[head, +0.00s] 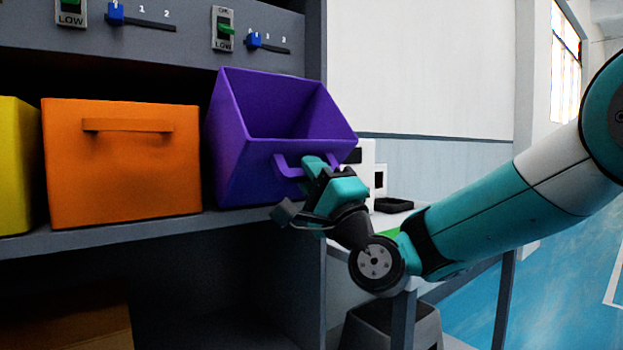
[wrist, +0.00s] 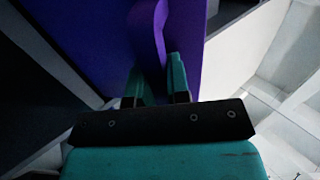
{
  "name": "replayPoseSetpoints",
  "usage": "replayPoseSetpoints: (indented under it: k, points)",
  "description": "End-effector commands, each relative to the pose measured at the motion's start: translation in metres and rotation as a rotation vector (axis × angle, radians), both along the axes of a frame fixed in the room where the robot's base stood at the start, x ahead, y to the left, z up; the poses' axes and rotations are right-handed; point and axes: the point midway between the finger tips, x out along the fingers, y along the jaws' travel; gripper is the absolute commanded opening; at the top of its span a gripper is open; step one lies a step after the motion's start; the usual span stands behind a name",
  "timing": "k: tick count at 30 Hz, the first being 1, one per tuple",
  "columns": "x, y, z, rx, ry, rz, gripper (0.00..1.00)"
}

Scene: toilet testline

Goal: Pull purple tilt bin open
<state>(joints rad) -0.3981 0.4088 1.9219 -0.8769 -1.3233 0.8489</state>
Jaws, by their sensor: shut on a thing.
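The purple tilt bin (head: 250,165) stands at the right end of the shelf in the head view. It is tilted forward, with its open top and inside showing. Its front handle (head: 283,166) is held by my gripper (head: 310,168), which is shut on it. In the wrist view, the bin's purple front (wrist: 100,40) fills the upper left and middle. The handle (wrist: 150,35) runs down between the two teal fingers of my gripper (wrist: 160,82). Part of the handle is hidden by the fingers in the head view.
An orange bin (head: 125,165) and a yellow bin (head: 15,165) stand to the left on the grey shelf (head: 120,232). Above is a panel with switches and blue sliders (head: 255,40). A grey bin-like container (head: 425,325) stands below right.

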Motion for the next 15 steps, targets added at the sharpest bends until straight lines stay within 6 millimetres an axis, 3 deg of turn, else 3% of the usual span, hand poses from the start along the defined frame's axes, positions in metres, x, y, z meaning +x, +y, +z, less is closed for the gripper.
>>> replayPoseSetpoints:
  k: [5,6,9,15]
  points:
    - [0.0003,-0.0005,0.0003,0.0,0.0,-0.001,0.0]
    - [0.0003,-0.0006,0.0003,0.0,0.0,-0.001,0.19]
    - [0.0003,-0.0005,0.0002,0.0,0.0,-0.001,0.41]
    - [0.0003,-0.0004,0.0002,-0.001,0.0,-0.001,0.41]
